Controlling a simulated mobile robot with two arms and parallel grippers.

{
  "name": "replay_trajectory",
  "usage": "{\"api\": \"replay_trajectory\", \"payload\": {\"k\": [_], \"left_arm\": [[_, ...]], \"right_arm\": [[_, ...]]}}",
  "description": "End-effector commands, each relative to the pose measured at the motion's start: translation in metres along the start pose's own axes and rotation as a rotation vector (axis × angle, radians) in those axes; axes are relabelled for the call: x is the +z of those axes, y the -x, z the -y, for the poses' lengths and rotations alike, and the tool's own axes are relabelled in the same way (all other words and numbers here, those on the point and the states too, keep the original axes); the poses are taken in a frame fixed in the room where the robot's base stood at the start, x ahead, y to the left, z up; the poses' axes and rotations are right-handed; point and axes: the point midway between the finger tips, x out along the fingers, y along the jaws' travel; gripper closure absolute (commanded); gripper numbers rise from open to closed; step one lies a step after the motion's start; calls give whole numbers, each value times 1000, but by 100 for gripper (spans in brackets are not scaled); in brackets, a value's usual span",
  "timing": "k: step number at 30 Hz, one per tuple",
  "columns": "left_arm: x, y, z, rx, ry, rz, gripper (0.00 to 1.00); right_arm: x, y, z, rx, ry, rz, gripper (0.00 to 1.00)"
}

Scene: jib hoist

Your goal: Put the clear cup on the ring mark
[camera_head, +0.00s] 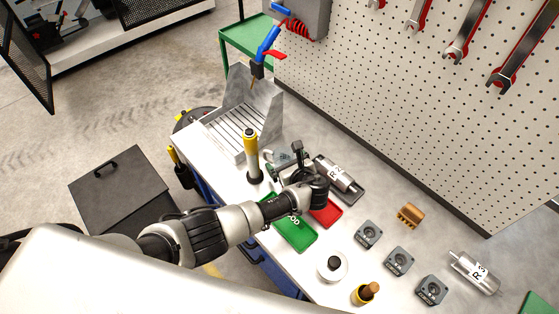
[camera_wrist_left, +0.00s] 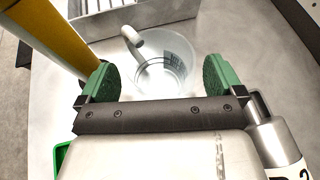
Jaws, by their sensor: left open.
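The clear cup (camera_wrist_left: 168,72) stands on the light bench top in the left wrist view, its handle towards the upper left. My left gripper (camera_wrist_left: 160,82) is open, with its green finger pads on either side of the cup and gaps visible. In the head view the left gripper (camera_head: 284,165) is over the bench beside a yellow and black cylinder; the cup is not clearly visible there. I cannot make out the ring mark in either view. My right gripper is not in view.
The yellow cylinder (camera_head: 251,155) stands close to the left gripper, with a slatted metal tray (camera_head: 233,130) behind. Green (camera_head: 294,229) and red (camera_head: 326,212) trays lie near the arm. A metal cylinder (camera_head: 338,174), several grey blocks and a white disc (camera_head: 332,266) occupy the bench.

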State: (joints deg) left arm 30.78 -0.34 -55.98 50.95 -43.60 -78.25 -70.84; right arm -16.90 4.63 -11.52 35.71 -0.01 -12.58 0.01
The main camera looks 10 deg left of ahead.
Motion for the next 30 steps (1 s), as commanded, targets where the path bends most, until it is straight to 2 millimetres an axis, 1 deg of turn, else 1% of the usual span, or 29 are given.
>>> {"api": "replay_trajectory", "payload": {"k": [2, 3, 14, 23, 26, 30], "left_arm": [[0, 0, 0, 0, 0, 0, 4], [0, 0, 0, 0, 0, 0, 5], [0, 1, 0, 0, 0, 0, 60], [2, 2, 0, -1, 1, 0, 61], [7, 3, 0, 0, 2, 1, 61], [21, 10, 2, -2, 3, 1, 61]], "right_arm": [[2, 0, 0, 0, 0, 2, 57], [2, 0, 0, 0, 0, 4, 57], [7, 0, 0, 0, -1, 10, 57], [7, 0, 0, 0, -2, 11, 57], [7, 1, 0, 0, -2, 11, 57], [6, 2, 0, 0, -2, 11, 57]]}}
